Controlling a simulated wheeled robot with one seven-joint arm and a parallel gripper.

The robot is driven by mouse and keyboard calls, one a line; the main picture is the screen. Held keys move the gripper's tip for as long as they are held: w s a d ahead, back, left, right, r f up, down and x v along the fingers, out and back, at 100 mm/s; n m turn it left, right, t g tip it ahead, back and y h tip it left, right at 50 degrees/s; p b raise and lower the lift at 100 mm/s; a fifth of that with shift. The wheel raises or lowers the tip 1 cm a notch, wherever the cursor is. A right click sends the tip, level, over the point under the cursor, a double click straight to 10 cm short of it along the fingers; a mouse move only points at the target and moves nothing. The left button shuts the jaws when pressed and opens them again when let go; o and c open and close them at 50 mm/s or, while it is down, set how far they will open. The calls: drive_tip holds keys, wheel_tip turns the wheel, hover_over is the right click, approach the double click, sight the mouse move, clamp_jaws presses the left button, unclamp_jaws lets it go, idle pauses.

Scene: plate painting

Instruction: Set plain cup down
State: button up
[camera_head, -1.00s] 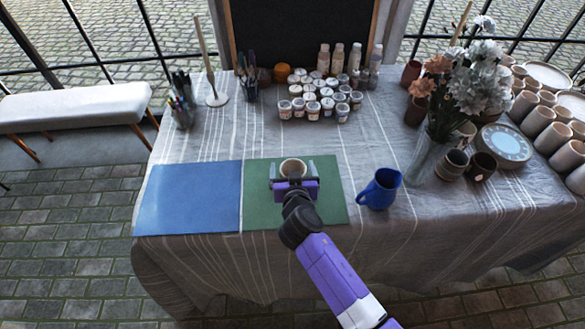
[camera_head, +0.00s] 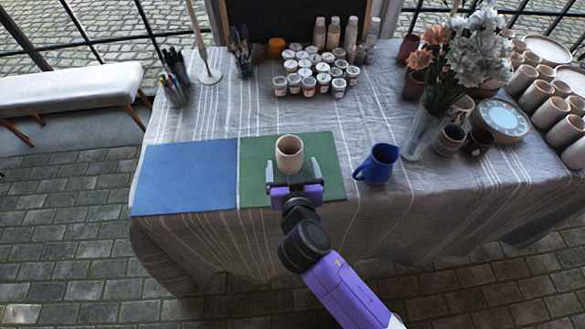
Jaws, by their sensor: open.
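The plain cup (camera_head: 289,153) is beige and stands upright on the green mat (camera_head: 325,148), near the mat's middle. My gripper (camera_head: 294,172) is open, with its two fingers spread just in front of the cup, on the near side of it. The fingertips reach toward the cup's left and right sides. Whether they touch it cannot be told. The lower front of the cup is close to the gripper's body.
A blue mat (camera_head: 185,178) lies left of the green one. A blue pitcher (camera_head: 377,165) stands just right of it. Paint jars (camera_head: 310,83) stand behind. A glass vase of flowers (camera_head: 425,130) and more cups (camera_head: 535,95) are on the right.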

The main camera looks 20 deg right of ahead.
drive_tip(key=shift+s+a+r, duration=0.1)
drive_tip(key=shift+s+r, duration=0.05)
drive_tip(key=shift+s, duration=0.15)
drive_tip(key=s+f+n+y, duration=0.3)
drive_tip(key=s+y, duration=0.1)
drive_tip(key=s, duration=1.4)
drive_tip(key=s+d+r+t, duration=0.2)
drive_tip(key=s+d+r, duration=0.1)
drive_tip(key=s+r, duration=1.1)
drive_tip(key=shift+s+d+r+n, duration=0.2)
drive_tip(key=shift+s+r+n, duration=0.15)
drive_tip(key=shift+s, duration=0.85)
